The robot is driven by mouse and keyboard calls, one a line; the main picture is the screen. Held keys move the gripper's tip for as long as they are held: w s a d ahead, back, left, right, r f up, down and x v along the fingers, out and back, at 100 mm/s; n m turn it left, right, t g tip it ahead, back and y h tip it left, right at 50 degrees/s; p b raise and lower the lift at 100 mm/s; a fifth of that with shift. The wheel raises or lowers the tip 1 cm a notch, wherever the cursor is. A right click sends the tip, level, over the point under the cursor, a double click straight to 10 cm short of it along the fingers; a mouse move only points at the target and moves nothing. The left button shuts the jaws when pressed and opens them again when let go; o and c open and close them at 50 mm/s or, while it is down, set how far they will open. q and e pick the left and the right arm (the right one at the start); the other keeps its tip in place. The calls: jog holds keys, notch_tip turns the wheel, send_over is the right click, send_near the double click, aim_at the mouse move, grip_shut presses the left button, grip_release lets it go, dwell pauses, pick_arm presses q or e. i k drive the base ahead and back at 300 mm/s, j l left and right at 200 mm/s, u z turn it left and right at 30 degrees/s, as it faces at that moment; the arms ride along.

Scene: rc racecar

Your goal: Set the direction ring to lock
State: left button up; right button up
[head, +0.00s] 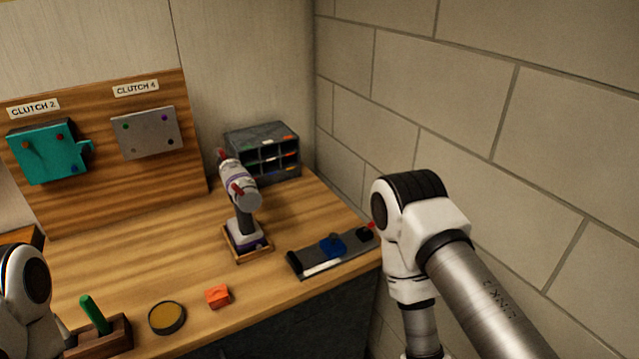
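A white and grey power drill (243,205) with red parts stands upright in a small wooden-edged holder (250,256) near the middle of the bench. A red piece (237,188) shows on its upper body, and another red piece (222,155) sticks up at its far end. I cannot tell which part is the direction ring or how it is set. Links of my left arm show at the lower left and links of my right arm at the right. Neither gripper is in view, and no arm part I see touches the drill.
A dark tray (312,261) with a blue item lies right of the drill. A compartment organizer (263,150) stands behind it. An orange block (217,296), round tin (166,317) and green-handled tool (95,314) lie in front. A wooden board (120,185) holds a teal plate and a grey plate.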

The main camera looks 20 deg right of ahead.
aim_at(249, 200)
jog(key=j+z, duration=0.35)
jog(key=k+j+z, duration=0.1)
jog(key=j+z, duration=0.25)
jog(key=k+j+z, duration=0.15)
jog(key=j+z, duration=0.15)
jog(key=j, duration=0.2)
jog(key=k+j+z, duration=0.15)
jog(key=j+z, duration=0.2)
